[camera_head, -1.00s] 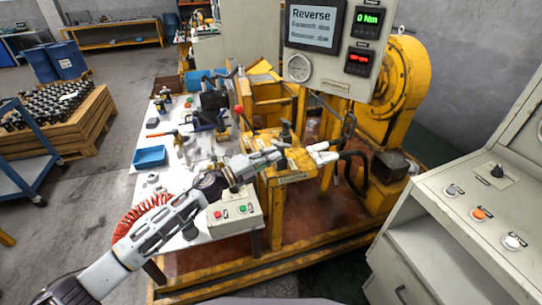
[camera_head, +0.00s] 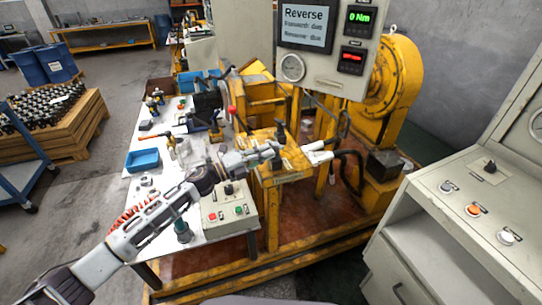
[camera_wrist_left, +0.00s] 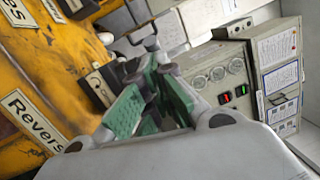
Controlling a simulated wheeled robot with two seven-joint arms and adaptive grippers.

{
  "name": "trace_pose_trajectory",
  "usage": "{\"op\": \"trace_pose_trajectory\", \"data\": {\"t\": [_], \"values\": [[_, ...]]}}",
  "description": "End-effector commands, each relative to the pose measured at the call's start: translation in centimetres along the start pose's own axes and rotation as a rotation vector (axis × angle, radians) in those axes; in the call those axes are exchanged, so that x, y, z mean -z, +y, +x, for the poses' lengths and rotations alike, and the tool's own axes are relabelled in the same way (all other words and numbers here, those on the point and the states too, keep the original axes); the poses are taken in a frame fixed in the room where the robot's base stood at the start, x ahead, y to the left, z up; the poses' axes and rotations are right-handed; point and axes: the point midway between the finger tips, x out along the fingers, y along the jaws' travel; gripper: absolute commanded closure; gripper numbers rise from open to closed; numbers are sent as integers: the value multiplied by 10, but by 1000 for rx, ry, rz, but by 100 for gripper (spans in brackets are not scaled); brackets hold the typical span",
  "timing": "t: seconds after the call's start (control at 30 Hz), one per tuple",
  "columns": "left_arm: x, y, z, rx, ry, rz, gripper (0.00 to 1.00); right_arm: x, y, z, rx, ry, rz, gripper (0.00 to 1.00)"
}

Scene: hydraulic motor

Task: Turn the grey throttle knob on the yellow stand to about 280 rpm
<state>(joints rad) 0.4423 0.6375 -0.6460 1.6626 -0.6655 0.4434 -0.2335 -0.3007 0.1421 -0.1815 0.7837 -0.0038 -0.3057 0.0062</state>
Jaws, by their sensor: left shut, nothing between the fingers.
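The yellow stand (camera_head: 290,176) is at the middle of the head view. A dark grey upright piece (camera_head: 281,131) on its top may be the throttle knob; its setting is not readable. My left gripper (camera_head: 275,152) is at the stand's top, just in front of this piece. In the wrist view my left gripper (camera_wrist_left: 150,85) shows green finger pads close together, empty, with a dark piece (camera_wrist_left: 151,43) just beyond the tips. I cannot tell whether they touch. The red-digit display (camera_head: 352,59) is too blurred to read. My right gripper is not in view.
A white fitting (camera_head: 318,155) with a black hose is right of the gripper. A screen panel (camera_head: 325,70) reads "Reverse" and "0 Nm". A grey console (camera_head: 425,215) stands at the right.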

Motion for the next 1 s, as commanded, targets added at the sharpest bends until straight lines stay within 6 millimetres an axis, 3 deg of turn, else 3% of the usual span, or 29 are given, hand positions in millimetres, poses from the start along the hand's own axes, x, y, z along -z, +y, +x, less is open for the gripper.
{"op": "trace_pose_trajectory", "data": {"t": [0.57, 1.0], "values": [[-1, 0, -4, 0, -1, 0, 100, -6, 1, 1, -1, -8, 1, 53], [-1, 1, -42, -1, 0, 0, 100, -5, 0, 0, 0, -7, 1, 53]]}}
